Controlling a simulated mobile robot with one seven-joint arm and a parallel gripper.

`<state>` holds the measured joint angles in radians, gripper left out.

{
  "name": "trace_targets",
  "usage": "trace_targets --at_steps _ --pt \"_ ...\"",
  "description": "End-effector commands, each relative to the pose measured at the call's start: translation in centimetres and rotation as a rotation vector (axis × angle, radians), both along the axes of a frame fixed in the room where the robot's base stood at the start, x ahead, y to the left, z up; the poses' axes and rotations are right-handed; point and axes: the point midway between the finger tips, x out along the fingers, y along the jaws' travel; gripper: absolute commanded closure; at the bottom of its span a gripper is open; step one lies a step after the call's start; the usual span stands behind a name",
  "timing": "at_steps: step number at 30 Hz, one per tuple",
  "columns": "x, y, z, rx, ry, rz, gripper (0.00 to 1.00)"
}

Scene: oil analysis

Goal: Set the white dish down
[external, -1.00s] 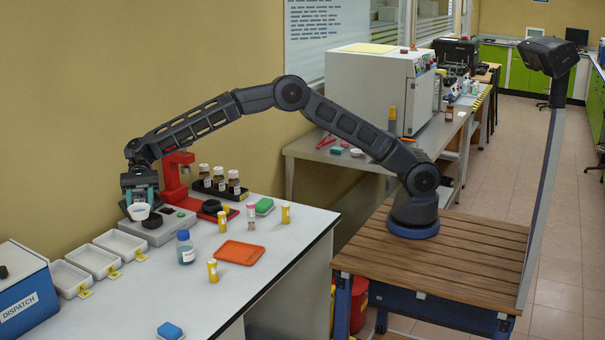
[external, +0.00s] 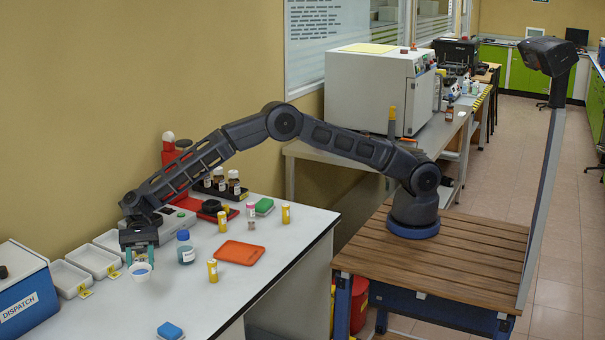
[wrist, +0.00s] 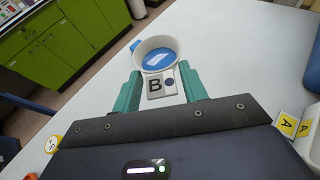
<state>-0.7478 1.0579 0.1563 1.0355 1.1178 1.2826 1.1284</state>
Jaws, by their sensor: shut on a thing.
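The white dish (external: 141,272) is between the teal fingers of my gripper (external: 140,258), over the front-left part of the white bench. In the wrist view the dish (wrist: 139,50) has blue contents and looks roughly level. My gripper (wrist: 161,74) is shut on the dish. I cannot tell whether the dish's underside touches the bench.
White trays (external: 70,280) with yellow labels stand left of the dish. A blue-capped bottle (external: 186,252) and a yellow vial (external: 213,271) stand to its right, near an orange mat (external: 240,246). The bench (external: 190,305) in front is mostly clear, with a blue block (external: 170,331).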

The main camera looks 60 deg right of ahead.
Motion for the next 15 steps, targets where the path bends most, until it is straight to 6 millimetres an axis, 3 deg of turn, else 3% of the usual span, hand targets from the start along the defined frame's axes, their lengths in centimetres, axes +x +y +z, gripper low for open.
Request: trace_targets --at_steps 6,15 --pt "-0.1 0.0 -4.1 -0.001 0.001 0.001 0.79" --pt "-0.1 0.0 -5.9 -0.001 -0.001 0.002 0.80"
